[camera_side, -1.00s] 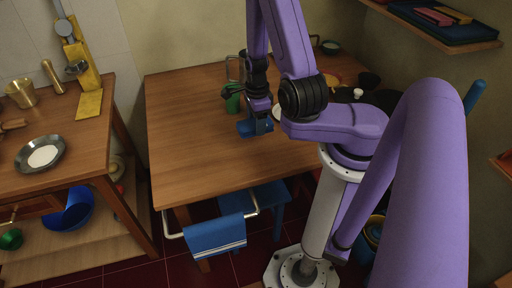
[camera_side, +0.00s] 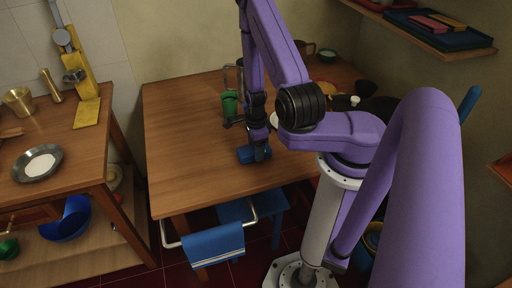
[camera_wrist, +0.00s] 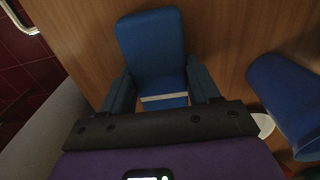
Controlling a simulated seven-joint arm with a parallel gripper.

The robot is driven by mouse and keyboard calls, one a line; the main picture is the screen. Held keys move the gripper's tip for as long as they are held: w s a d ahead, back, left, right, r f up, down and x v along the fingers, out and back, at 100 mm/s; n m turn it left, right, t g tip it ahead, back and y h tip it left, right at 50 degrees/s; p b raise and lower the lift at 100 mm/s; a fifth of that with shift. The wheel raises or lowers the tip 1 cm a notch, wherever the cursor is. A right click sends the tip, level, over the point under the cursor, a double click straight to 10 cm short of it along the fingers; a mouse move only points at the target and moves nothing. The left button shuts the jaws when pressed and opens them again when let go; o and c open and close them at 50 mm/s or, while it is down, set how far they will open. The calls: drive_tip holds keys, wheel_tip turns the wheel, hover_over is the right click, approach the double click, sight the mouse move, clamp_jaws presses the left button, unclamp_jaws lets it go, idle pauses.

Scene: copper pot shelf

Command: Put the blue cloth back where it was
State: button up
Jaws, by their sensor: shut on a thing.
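A blue cloth (camera_side: 247,155) is in my gripper (camera_side: 262,150), over the front part of the wooden table. In the wrist view the cloth (camera_wrist: 152,45) shows as a flat blue piece with a pale stripe, between the two blue-grey fingers of my gripper (camera_wrist: 163,88). The gripper is shut on it. Whether the cloth touches the table I cannot tell. Another blue cloth (camera_side: 213,245) with white stripes hangs over the pale rail (camera_side: 168,236) at the table's front.
A blue rounded object (camera_wrist: 288,100) shows at the right of the wrist view. A blue stool (camera_side: 270,205) is under the table. The table's left part is clear.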

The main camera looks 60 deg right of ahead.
drive_tip(key=shift+f, duration=0.25)
drive_tip(key=o, duration=1)
drive_tip(key=shift+o, duration=0.2)
drive_tip(key=shift+r, duration=0.1)
